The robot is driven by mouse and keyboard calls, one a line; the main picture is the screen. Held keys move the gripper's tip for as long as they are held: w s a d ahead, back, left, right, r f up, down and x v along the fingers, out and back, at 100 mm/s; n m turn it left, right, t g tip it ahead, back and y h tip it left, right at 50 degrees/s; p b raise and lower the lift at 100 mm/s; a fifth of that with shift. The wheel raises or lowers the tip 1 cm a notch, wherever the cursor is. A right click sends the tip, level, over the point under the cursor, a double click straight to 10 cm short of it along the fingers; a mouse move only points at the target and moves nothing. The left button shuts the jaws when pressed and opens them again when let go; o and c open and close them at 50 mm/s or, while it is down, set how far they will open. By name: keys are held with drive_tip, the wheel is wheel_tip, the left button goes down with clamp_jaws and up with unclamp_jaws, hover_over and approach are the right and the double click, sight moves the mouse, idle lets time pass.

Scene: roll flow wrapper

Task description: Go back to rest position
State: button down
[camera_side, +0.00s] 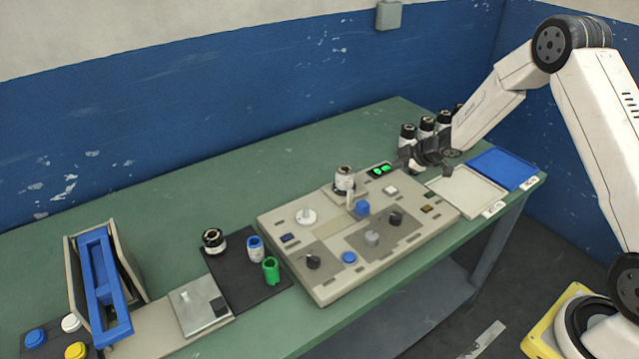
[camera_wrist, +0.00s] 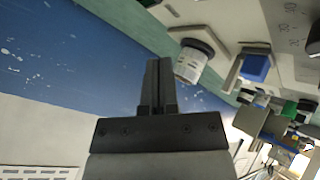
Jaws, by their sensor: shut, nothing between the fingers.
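My gripper (camera_side: 408,164) is at the right end of the bench, above the back right part of the beige control panel (camera_side: 330,285). The same roll (camera_wrist: 189,66) shows right of the fingers in the wrist view.
Several black-topped rolls (camera_side: 408,133) stand behind my gripper. A white tray (camera_side: 466,192) and a blue tray (camera_side: 503,168) lie to the right. A black mat (camera_side: 241,272) holds a roll, a blue-topped cup and a green cup. A blue frame (camera_side: 100,280) stands at the left.

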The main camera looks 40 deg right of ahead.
drive_tip(key=s+a+r+m+g+h, duration=0.2)
drive_tip(key=s+a+r+m+h, duration=0.1)
drive_tip(key=s+a+r+m, duration=0.4)
drive_tip(key=s+a+r+m+g, duration=0.1)
drive_tip(key=s+a, duration=0.3)
drive_tip(key=s, duration=0.6)
drive_tip(key=s+a+r+m+g+y, duration=0.1)
drive_tip(key=s+a+m+g, duration=0.2)
drive_tip(key=s, duration=0.7)
drive_tip(key=shift+a+r, duration=0.2)
drive_tip(key=shift+a, duration=0.35)
drive_tip(key=shift+w, duration=0.1)
